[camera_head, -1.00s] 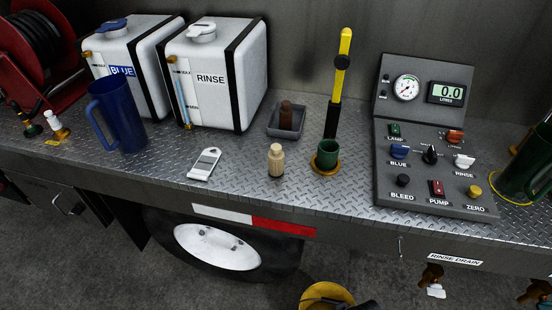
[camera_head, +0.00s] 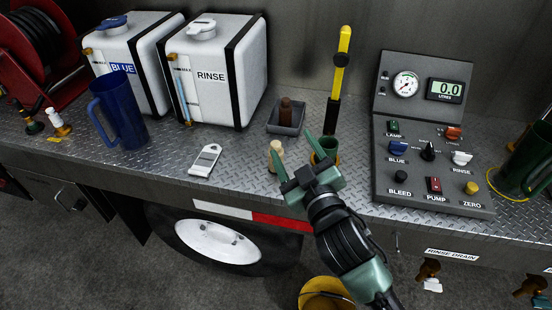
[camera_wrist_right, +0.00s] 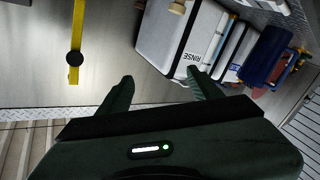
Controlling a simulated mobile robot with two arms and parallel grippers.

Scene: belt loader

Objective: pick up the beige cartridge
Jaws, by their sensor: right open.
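The beige cartridge (camera_head: 277,146) stands upright on the metal bench, a small pale bottle shape. Its lower part is partly hidden behind a finger of my right gripper (camera_head: 293,146). The right gripper is open, with its green fingers pointing toward the back of the bench. I cannot tell whether the finger touches the cartridge. In the wrist view the right gripper (camera_wrist_right: 160,88) is open and empty, and a beige end at the top edge appears to be the cartridge. My left gripper is not in view.
Behind are a grey tray (camera_head: 271,127) with a brown cartridge (camera_head: 285,111) and a yellow-handled lever (camera_head: 341,60). A white handheld device (camera_head: 205,160) lies left. The control panel (camera_head: 410,180) stands right.

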